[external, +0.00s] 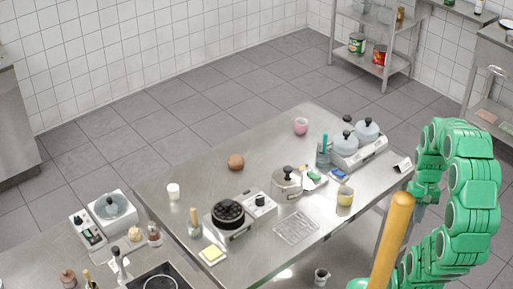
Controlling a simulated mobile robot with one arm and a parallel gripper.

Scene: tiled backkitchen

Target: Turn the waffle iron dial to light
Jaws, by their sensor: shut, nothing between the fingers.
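The waffle iron (228,213) sits on the steel table, with a round black plate on a light base. Its control panel (260,202) is on its right side and carries small dark knobs. The dial's setting marks are too small to read. My green arm stands at the right edge of the external view. My gripper (425,194) hangs at the arm's end beyond the table's right side, shut and empty, well apart from the waffle iron. Its fingers are small and partly unclear here.
A lidded pot (287,182), a wire rack (297,228) and a yellow cup (345,195) stand right of the waffle iron. A bottle (194,222) and a butter dish (212,254) are on its left. A wooden-coloured cylinder (392,240) rises in the foreground.

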